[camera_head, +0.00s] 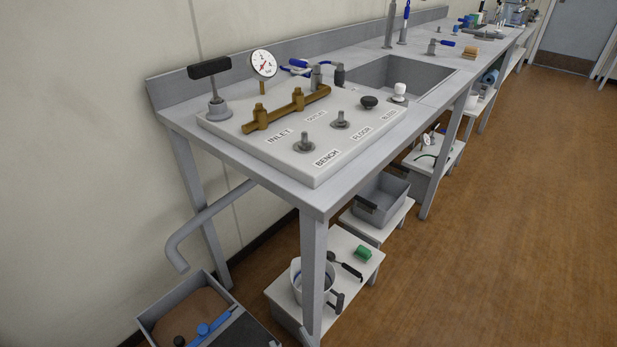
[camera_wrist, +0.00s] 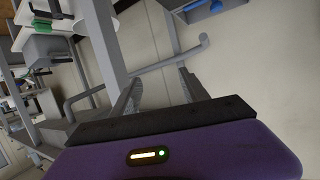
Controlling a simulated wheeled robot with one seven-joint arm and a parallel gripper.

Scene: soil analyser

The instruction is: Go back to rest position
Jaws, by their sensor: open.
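My gripper (camera_wrist: 160,76) shows in the wrist view, with its dark bar and purple body at the bottom of the picture. Its two grey fingers stand apart and nothing is between them. Beyond the fingers are a plain wall and a bent grey pipe (camera_wrist: 172,59). The wrist view is turned, so the bench legs and low shelves appear at odd angles on its left. My gripper and arm do not show in the head view.
A grey metal bench (camera_head: 186,122) carries a white valve panel (camera_head: 237,139) with a gauge (camera_head: 263,65). The bent pipe (camera_head: 213,215) hangs below its left end, above an open box (camera_head: 165,305). Low stands hold a jug (camera_head: 312,290) and grey bin (camera_head: 380,200). Brown floor (camera_head: 510,220) is clear at right.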

